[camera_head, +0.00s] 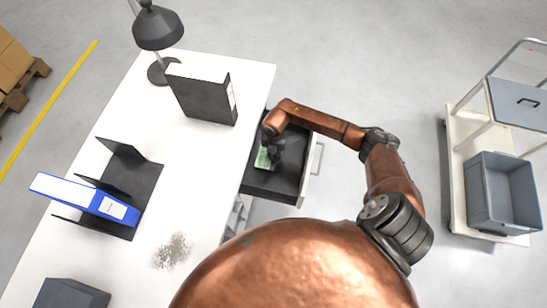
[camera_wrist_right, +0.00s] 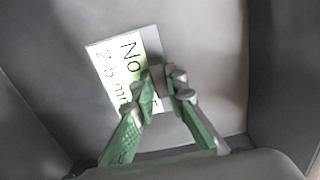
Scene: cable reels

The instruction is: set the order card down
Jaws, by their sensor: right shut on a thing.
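The order card (camera_wrist_right: 110,58), pale green and white with black handwriting starting "No", is in my right gripper (camera_wrist_right: 168,82) in the right wrist view. The two green fingers are shut on its right part and hide some of the writing. In the head view the card (camera_head: 263,158) shows as a pale green patch inside an open dark drawer (camera_head: 282,181), with my right gripper (camera_head: 271,150) reaching down over it. I cannot tell whether the card touches the drawer floor. My left gripper is not in view.
The drawer sticks out from the right side of a white desk (camera_head: 205,142). A black binder (camera_head: 205,97), a lamp (camera_head: 158,28), a dark rack (camera_head: 137,180) with a blue binder (camera_head: 80,195) and a pile of small bits (camera_head: 172,251) are on the desk. A trolley (camera_head: 457,190) stands right.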

